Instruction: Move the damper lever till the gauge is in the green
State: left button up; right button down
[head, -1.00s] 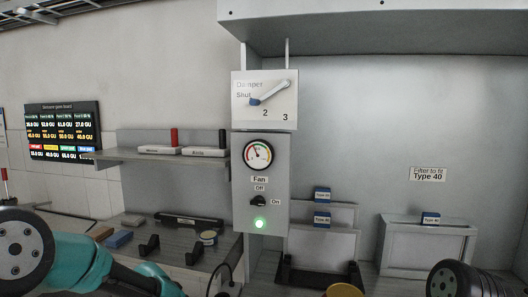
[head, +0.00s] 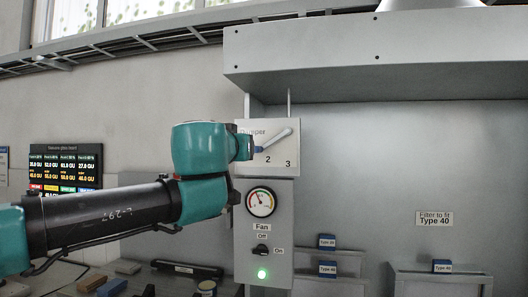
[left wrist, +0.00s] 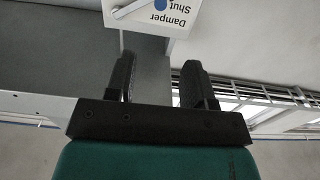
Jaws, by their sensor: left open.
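The damper plate (head: 283,158) is a white panel with "2" and "3" marks; its "Shut" mark is hidden behind my left arm. The grey damper lever (head: 275,139) slants down-left from its upper-right end to a blue knob (head: 258,149). The round gauge (head: 261,202) below has its needle pointing up-left; its colour band there is too small to tell. My left gripper (left wrist: 160,78) is open and empty in the left wrist view, with the plate (left wrist: 180,18) and blue knob (left wrist: 160,4) beyond its fingertips. In the head view it is just left of the knob.
The fan switch (head: 262,250) and a lit green lamp (head: 262,274) sit under the gauge. A grey hood (head: 320,60) overhangs above the plate.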

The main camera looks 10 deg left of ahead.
aim_at(257, 149)
pick_arm(q)
jog(key=shift+w+f, duration=0.1)
jog(key=w, duration=1.7)
jog(key=shift+w+a, duration=0.2)
jog(key=shift+c, duration=0.2)
grip_shut()
